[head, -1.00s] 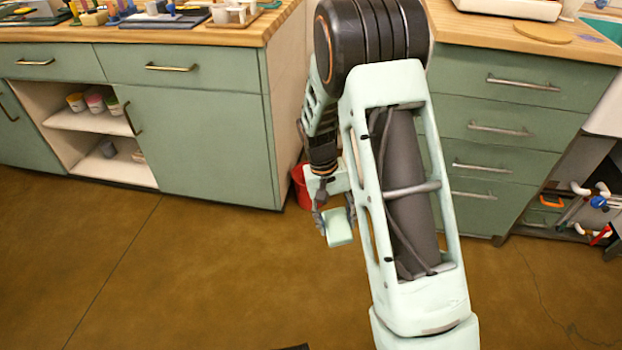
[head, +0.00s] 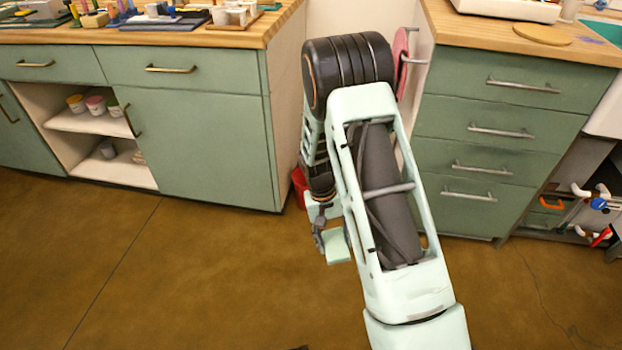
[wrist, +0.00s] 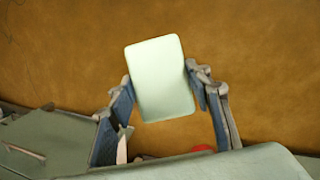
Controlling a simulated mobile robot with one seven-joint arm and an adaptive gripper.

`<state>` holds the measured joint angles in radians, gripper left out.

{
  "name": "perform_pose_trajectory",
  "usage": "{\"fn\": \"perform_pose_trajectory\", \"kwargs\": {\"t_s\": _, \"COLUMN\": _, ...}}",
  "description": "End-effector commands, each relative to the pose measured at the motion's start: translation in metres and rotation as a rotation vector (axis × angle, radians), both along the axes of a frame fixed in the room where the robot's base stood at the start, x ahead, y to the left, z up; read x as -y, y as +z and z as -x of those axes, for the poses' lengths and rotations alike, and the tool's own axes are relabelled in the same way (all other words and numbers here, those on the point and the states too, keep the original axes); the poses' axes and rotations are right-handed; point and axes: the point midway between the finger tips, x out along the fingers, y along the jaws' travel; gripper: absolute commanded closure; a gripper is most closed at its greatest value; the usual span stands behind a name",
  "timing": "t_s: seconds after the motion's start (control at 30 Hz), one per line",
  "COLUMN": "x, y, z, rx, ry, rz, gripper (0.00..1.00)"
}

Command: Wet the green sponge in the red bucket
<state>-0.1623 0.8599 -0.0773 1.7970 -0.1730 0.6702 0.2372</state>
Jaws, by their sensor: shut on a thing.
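The pale green sponge (head: 337,246) is in my gripper (head: 324,238), low over the brown floor in the head view. In the wrist view my gripper (wrist: 164,88) is shut on the sponge (wrist: 160,78), with one finger against each side. The red bucket (head: 298,184) stands on the floor in the gap between the two cabinets, mostly hidden behind my arm. A small red bit of it (wrist: 203,149) shows at the lower edge of the wrist view. The sponge is in front of the bucket and apart from it.
A green cabinet (head: 195,140) stands left of the gap and a drawer cabinet (head: 490,150) stands right of it. A pink cloth (head: 402,62) hangs on the right cabinet's side. The floor (head: 200,290) in front is clear.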

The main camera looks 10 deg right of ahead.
Motion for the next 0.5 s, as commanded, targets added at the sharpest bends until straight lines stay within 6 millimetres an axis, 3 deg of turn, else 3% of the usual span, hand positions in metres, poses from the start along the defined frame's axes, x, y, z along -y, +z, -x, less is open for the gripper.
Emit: {"fn": "perform_pose_trajectory", "kwargs": {"t_s": 0.5, "x": 0.0, "y": -0.042, "z": 0.0, "rx": -0.001, "ry": 0.0, "rz": 0.0, "gripper": 0.73}}
